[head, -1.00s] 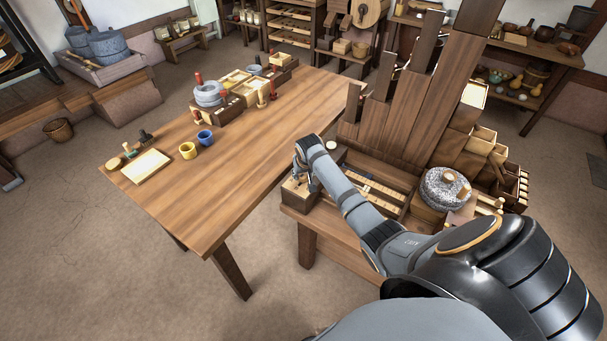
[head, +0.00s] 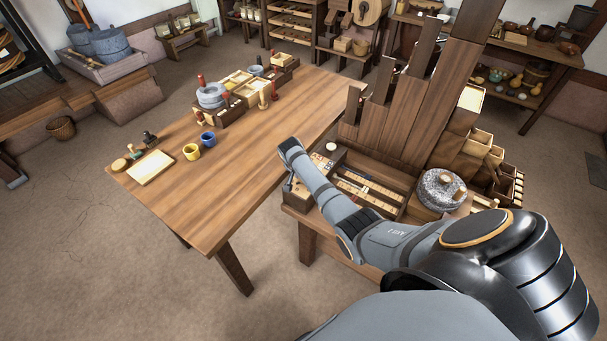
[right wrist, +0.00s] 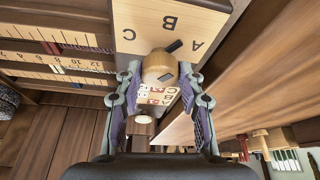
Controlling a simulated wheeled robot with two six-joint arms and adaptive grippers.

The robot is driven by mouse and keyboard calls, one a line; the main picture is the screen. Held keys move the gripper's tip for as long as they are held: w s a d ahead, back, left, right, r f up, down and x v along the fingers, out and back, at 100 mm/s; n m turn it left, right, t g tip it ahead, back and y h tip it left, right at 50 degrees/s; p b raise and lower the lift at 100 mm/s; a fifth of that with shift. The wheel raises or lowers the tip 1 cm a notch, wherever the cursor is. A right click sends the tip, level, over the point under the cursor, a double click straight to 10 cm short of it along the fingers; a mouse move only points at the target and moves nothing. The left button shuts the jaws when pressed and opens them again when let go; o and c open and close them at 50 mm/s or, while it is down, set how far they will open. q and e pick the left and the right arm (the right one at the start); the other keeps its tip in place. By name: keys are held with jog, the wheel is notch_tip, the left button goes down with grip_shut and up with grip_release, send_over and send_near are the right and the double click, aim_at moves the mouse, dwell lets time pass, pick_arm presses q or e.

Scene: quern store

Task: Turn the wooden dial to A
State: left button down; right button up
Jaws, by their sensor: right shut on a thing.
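The wooden dial (right wrist: 160,66) is a round, light wood knob on a pale panel (right wrist: 140,12) in the right wrist view. The panel bears the letters C, B and A, from left to right. A dark mark beyond the knob lies toward the space between B and A. My right gripper (right wrist: 161,82) has its fingers on both sides of the dial, shut on it. In the head view my right gripper (head: 289,186) is small, low by the wooden box (head: 298,202), and the dial is hidden. My left gripper is not in view.
The bench holds numbered strips (head: 366,190) in a tray and a round stone quern (head: 441,188) to the right. Tall wooden boards (head: 405,118) rise behind. The long table (head: 220,185) beside it carries a yellow cup (head: 191,152) and a blue cup (head: 208,138).

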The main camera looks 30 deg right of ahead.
jog(key=m+g+b, duration=0.1)
jog(key=m, duration=0.2)
jog(key=shift+w+h, duration=0.15)
jog(key=shift+h, duration=0.25)
jog(key=shift+m+g+b, duration=0.3)
jog(key=shift+m+b, duration=0.1)
jog(key=shift+m, duration=0.5)
jog(key=o, duration=1.2)
jog(key=shift+c, duration=0.2)
jog(key=shift+r, duration=0.1)
jog(key=v, duration=1.1)
jog(key=shift+a+r, duration=0.25)
jog(key=shift+r, duration=0.1)
